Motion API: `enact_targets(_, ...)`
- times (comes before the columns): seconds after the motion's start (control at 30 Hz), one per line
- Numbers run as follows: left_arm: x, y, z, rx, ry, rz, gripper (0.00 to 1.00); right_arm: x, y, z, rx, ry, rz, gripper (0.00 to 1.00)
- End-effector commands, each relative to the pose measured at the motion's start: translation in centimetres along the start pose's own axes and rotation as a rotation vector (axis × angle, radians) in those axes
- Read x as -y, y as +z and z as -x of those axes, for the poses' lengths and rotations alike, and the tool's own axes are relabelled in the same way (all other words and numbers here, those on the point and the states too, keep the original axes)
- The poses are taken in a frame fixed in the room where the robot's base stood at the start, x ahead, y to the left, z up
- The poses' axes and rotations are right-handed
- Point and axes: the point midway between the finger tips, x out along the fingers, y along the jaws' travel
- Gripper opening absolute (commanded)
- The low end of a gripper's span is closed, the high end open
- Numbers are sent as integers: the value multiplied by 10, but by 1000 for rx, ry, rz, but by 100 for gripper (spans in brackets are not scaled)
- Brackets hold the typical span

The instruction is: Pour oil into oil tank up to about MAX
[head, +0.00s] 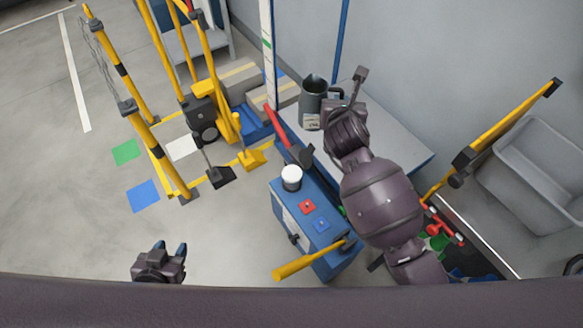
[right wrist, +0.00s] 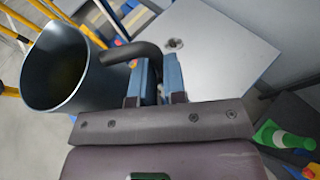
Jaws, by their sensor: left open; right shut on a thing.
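A dark grey jug (head: 312,98) with a pale label is upright near the far end of a grey tabletop (head: 398,145). My right gripper (head: 338,96) is shut on its handle, which also shows between the fingers in the right wrist view (right wrist: 128,52). The jug's open mouth (right wrist: 65,65) looks dark inside; the oil level cannot be told. A blue unit (head: 280,200) stands nearer, with a white-topped round fitting (head: 291,177) on it. I cannot tell for certain that this is the oil tank, and no MAX mark is readable. My left gripper (head: 170,248) is open and empty above the floor.
The blue unit carries red (head: 307,206) and blue buttons and a yellow lever (head: 300,264). A red lever (head: 277,127) rises beside the tabletop. Yellow posts (head: 150,140) stand left. A grey bin (head: 540,165) is right. A green bottle (right wrist: 283,138) lies below.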

Motion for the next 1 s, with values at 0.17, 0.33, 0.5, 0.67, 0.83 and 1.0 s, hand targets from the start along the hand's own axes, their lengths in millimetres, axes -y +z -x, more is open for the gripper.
enact_targets(0.17,0,-5,3,-5,-2,3,43,-12,-9,-27,1,64,29,0)
enact_targets(0.33,1,-8,4,-8,-3,3,43,-17,-20,-49,-1,113,50,0)
enact_targets(0.5,2,-8,6,-6,-4,3,43,-18,-29,-68,-1,155,68,0)
enact_targets(0.67,2,-7,7,-2,-4,3,43,-17,-38,-84,-3,190,82,0)
enact_targets(0.83,3,-10,9,-6,-5,3,43,-13,-46,-100,-3,225,97,0)
enact_targets(1.0,4,-14,11,-10,-6,2,43,-7,-54,-114,-4,260,111,0)
